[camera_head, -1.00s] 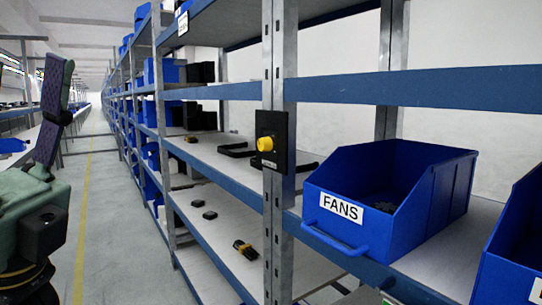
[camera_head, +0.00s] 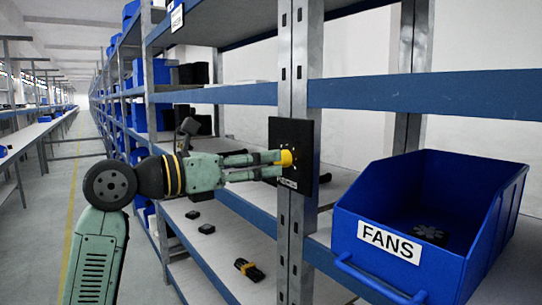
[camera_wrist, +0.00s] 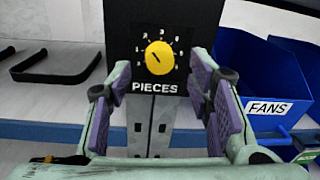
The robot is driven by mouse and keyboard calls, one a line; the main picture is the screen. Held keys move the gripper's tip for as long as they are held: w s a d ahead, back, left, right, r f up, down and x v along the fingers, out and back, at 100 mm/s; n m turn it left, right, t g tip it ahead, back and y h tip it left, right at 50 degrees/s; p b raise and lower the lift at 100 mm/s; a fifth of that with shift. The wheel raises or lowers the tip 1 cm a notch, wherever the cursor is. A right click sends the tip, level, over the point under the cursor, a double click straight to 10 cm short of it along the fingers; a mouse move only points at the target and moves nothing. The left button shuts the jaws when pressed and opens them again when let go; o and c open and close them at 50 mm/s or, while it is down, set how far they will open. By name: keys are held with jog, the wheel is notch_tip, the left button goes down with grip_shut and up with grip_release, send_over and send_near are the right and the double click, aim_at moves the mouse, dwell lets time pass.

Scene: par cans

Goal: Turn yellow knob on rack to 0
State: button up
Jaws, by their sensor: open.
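The yellow knob (camera_head: 287,157) sits on a black panel (camera_head: 305,140) fixed to a metal rack post. In the wrist view the round knob (camera_wrist: 159,58) faces me, with a short dark mark pointing up and left. White digits ring it, too small to read surely, and "PIECES" is printed below. My gripper (camera_head: 281,164) reaches in from the left, its fingertips at the knob in the head view. In the wrist view my gripper (camera_wrist: 161,72) is open, one finger on each side of the knob, with gaps visible. Whether a fingertip touches it I cannot tell.
A blue bin labelled FANS (camera_head: 388,262) stands on the shelf right of the post, holding a dark fan. A blue shelf beam (camera_head: 430,92) runs above. Black handles (camera_wrist: 62,66) lie left of the panel. The aisle at left is clear.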

jog(key=shift+x, duration=1.5)
grip_shut()
